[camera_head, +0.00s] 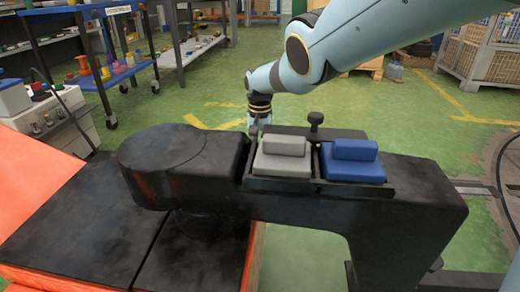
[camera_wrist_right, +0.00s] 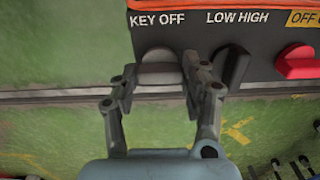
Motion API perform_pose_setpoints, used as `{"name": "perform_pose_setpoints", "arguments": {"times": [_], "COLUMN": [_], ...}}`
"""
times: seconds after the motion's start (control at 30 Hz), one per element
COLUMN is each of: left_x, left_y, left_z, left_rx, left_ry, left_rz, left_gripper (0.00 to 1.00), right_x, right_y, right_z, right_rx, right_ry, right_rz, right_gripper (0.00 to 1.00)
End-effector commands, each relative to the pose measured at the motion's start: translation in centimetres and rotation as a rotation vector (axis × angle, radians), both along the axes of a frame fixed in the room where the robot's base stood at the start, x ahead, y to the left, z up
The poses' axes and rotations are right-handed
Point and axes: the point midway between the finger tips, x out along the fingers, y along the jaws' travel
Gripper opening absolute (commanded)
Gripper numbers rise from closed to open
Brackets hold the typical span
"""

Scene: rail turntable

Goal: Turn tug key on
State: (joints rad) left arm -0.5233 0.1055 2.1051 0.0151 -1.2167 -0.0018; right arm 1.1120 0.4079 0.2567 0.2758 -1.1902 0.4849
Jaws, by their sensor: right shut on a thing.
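The tug key (camera_wrist_right: 158,70) is a grey knob on a dark control panel (camera_wrist_right: 190,38), under white lettering that reads "KEY OFF". My right gripper (camera_wrist_right: 158,88) has its two fingers on either side of the key and is shut on it. The key's far end is clear, while its lower part lies between the fingers. In the head view my right arm reaches over from the upper right, and its wrist (camera_head: 259,105) goes down behind a black housing (camera_head: 400,205). The key and fingertips are hidden there. My left gripper is not in view.
A black knob (camera_wrist_right: 231,66) marked "LOW HIGH" sits close beside the right finger. A red knob (camera_wrist_right: 298,64) is further right. In the head view, grey (camera_head: 282,157) and blue (camera_head: 352,162) blocks sit on the housing. Shelves (camera_head: 120,75) stand at the back left.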

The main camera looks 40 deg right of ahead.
Motion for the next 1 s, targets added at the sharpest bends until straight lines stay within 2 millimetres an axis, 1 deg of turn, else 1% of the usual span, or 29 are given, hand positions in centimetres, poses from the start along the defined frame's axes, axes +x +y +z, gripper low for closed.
{"name": "perform_pose_setpoints", "arguments": {"times": [0.3,0.33,0.4,0.5,0.83,1.0], "left_x": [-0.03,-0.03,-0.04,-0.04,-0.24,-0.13], "left_y": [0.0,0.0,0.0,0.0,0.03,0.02], "left_z": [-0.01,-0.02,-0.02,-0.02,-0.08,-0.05], "left_rx": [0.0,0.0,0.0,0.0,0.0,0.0], "left_ry": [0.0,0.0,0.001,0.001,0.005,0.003], "left_rz": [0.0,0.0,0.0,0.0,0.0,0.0], "left_gripper": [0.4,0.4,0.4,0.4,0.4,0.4], "right_x": [-0.03,-0.03,-0.02,-0.02,0.04,0.19], "right_y": [0.02,0.02,0.02,0.02,-0.04,-0.22], "right_z": [-0.04,-0.04,-0.04,-0.03,0.12,0.92], "right_rx": [0.001,0.001,0.001,0.001,0.001,-0.001], "right_ry": [0.001,0.001,0.001,0.001,-0.001,-0.003], "right_rz": [-0.003,-0.002,-0.002,-0.002,-0.001,-0.003], "right_gripper": [0.13,0.49,0.58,0.69,0.69,0.69]}}
